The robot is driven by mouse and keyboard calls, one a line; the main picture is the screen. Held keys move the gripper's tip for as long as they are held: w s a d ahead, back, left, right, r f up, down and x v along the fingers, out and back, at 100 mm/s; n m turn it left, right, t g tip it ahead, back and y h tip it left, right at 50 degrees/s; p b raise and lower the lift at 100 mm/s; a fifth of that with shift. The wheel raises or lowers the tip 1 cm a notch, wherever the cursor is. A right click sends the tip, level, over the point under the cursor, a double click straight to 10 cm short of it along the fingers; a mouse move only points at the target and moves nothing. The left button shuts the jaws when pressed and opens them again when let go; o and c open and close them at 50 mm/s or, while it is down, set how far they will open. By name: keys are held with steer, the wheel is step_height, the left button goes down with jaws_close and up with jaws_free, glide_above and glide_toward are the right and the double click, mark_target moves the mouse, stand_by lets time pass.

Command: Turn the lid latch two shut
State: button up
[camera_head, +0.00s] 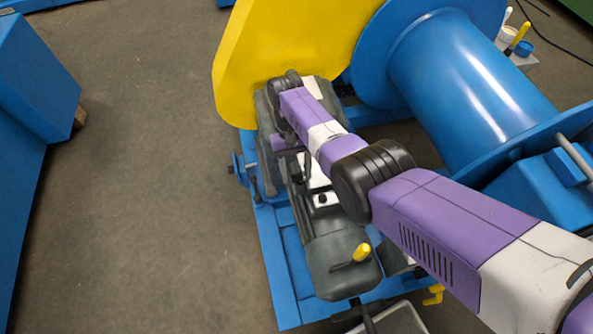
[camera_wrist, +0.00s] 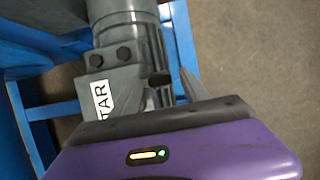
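I cannot pick out lid latch two for certain in either view. The yellow guard (camera_head: 265,60) stands at the top of the head view, with the grey gear unit (camera_head: 266,135) and a grey motor (camera_head: 340,262) below it. My arm's wrist hides part of the gear unit and most of my gripper in the head view. In the wrist view my gripper (camera_wrist: 161,80) has its two grey fingers apart, over a grey cylindrical housing (camera_wrist: 122,14) with dark bolts. A white label (camera_wrist: 102,98) is partly visible beside the left finger. I see nothing held between the fingers.
A large blue drum (camera_head: 462,75) stands at the right behind my arm. A blue base frame (camera_head: 282,280) carries the motor, which has a yellow-ended handle (camera_head: 361,251). A blue cabinet (camera_head: 35,80) is at the left. The floor (camera_head: 150,200) between is clear.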

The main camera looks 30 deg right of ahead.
steer(key=v, duration=0.7)
steer(key=shift+r, duration=0.35)
steer(key=shift+w, duration=0.2)
